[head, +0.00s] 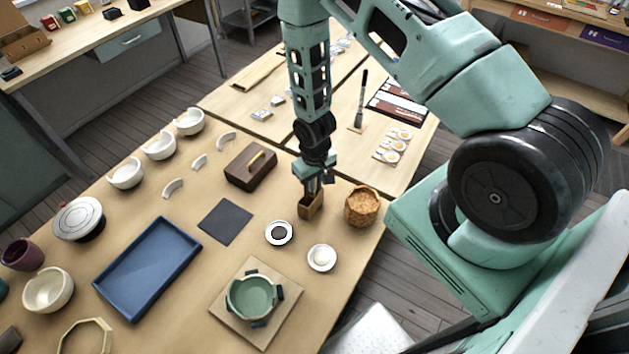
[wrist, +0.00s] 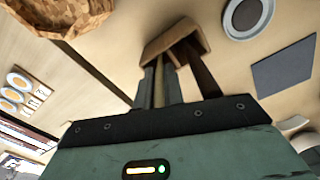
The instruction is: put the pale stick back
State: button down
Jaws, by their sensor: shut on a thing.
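My gripper (head: 313,184) points down over a small wooden holder (head: 311,207), an open-topped box on the table. In the wrist view my gripper (wrist: 160,82) is shut on a thin pale stick (wrist: 158,90), which stands between the fingers. The holder (wrist: 168,39) shows just beyond the fingertips. The stick's lower end is at the holder's opening; I cannot tell how deep it reaches. A darker brown stick (wrist: 203,75) slants out of the holder beside the fingers.
A woven basket (head: 361,206) stands close right of the holder. A white dish (head: 321,257), a ring-shaped dish (head: 279,233) and a dark wooden box (head: 250,166) are near. A green bowl (head: 252,297) and blue tray (head: 148,268) lie nearer the front.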

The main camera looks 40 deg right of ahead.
jog(key=shift+f, duration=0.2)
jog(key=c, duration=1.5)
grip_release()
jog(key=shift+r, duration=0.1)
